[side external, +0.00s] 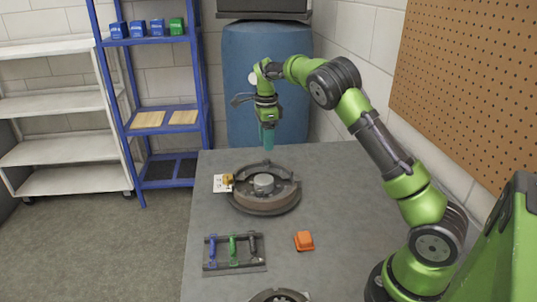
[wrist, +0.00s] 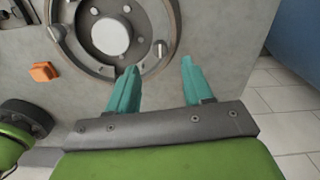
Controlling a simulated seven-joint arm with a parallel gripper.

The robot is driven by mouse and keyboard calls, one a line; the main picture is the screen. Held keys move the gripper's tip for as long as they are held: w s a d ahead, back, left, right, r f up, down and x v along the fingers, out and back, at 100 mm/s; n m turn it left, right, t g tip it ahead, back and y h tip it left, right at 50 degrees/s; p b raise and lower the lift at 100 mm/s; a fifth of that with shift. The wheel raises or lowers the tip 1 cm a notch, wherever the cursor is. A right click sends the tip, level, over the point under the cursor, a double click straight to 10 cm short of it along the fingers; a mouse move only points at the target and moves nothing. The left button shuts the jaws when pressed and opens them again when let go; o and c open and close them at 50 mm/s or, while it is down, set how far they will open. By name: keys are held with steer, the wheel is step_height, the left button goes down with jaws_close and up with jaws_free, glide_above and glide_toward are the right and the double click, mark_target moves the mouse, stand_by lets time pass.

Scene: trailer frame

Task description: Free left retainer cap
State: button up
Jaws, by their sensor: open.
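A dark, round trailer-frame ring (side external: 265,208) lies flat on the grey table, with a pale round hub (side external: 263,184) at its centre. The wrist view shows part of this ring (wrist: 100,68), with its white hub face (wrist: 110,37). Small grey fittings sit on its left rim (wrist: 57,33) and right rim (wrist: 160,48); I cannot tell which is the left retainer cap. A small yellow piece (side external: 228,180) sits at the ring's left edge. My gripper (side external: 268,149) points down above the ring's far edge. Its teal fingers (wrist: 160,72) are apart and empty.
An orange block (side external: 304,241) lies in front of the ring. A tray (side external: 235,267) with blue, green and black handles is at front left. A second round part (side external: 278,296) is cut off at the bottom. The table right of the ring is clear.

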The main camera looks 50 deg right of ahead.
mark_target(266, 159)
step_height(266, 159, down, 6)
steer(key=shift+f, duration=0.25)
jaws_close()
stand_by(0.3)
